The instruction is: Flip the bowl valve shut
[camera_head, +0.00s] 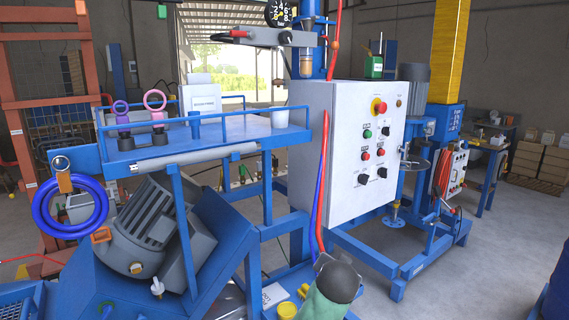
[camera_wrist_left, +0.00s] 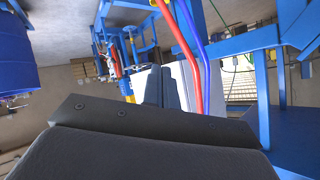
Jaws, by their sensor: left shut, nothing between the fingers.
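No part is marked as the bowl valve, and I cannot tell for sure which it is. In the head view an air unit hangs at the top with a gauge (camera_head: 281,13) and an amber, see-through bowl (camera_head: 306,66). A small red lever (camera_head: 238,33) sits on a grey bar left of that bowl. My left gripper (camera_wrist_left: 163,86) shows in the left wrist view, fingers shut and empty, pointing toward the white control cabinet. My right gripper is in neither view.
The white control cabinet (camera_head: 345,160) stands mid-view, with red and blue hoses (camera_head: 321,195) along its left side. A handwheel (camera_head: 414,162) is behind the cabinet. Bare floor lies at right.

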